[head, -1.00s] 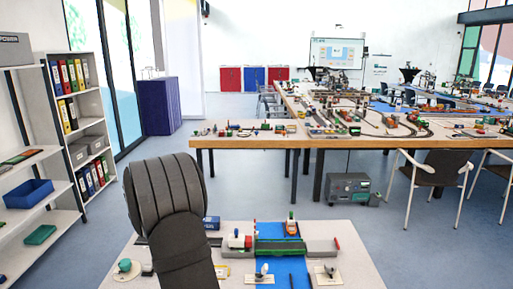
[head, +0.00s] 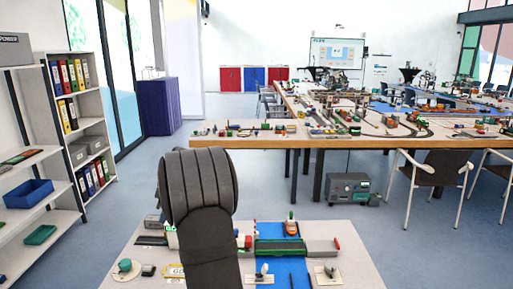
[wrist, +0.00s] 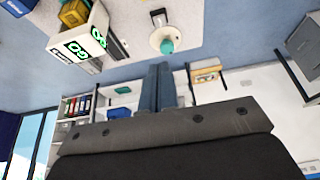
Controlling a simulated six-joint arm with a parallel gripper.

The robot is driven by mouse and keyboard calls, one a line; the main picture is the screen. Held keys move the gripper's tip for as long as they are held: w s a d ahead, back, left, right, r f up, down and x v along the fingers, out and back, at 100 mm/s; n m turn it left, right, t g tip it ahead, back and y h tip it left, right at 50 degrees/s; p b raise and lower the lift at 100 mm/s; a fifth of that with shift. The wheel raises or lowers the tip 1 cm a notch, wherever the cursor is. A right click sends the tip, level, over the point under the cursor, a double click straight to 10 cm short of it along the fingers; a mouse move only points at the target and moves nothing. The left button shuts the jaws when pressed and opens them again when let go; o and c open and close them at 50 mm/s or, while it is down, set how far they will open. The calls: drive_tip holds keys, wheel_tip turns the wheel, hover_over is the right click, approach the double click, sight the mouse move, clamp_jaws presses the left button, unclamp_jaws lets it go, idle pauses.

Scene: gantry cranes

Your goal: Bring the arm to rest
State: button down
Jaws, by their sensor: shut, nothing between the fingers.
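My arm (head: 200,200) stands in the front middle of the head view and hides part of the near table. My gripper (wrist: 161,70) shows only in the wrist view. Its two dark blue-grey fingers lie side by side, shut, with nothing between them. They are in the air. The wrist view is turned over, with the table at the top. A white round base with a teal knob (wrist: 165,44) shows beyond the fingertips, and a white box with green lettering (wrist: 82,42) is to its left. I cannot tell the exact distance to either.
The near table (head: 355,270) holds a blue strip (head: 268,277), a green bridge piece (head: 282,246), an orange boat (head: 291,228) and the teal-knobbed base (head: 125,268). A long table (head: 250,143) with model tracks stands behind. Shelves (head: 95,135) are at the left. Open floor lies between.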

drive_tip(key=x, duration=1)
drive_tip(key=v, duration=0.8)
drive_tip(key=shift+r, duration=0.3)
drive_tip(key=c, duration=2.1)
unclamp_jaws()
drive_tip(key=shift+d, duration=0.1)
drive_tip(key=o, duration=1.5)
drive_tip(key=a+r, duration=0.1)
drive_tip(key=a, duration=0.1)
drive_tip(key=a+r, duration=0.1)
drive_tip(key=a, duration=0.1)
drive_tip(key=a+r, duration=0.1)
drive_tip(key=a, duration=0.2)
drive_tip(key=shift+a+r, duration=0.1)
drive_tip(key=shift+r, duration=0.1)
drive_tip(key=shift+c, duration=0.2)
drive_tip(key=o, duration=0.3)
drive_tip(key=shift+a+f, duration=0.1)
drive_tip(key=shift+a, duration=0.3)
drive_tip(key=o, duration=0.3)
drive_tip(key=x, duration=0.9)
drive_tip(key=shift+f, duration=0.15)
drive_tip(key=shift+o, duration=0.2)
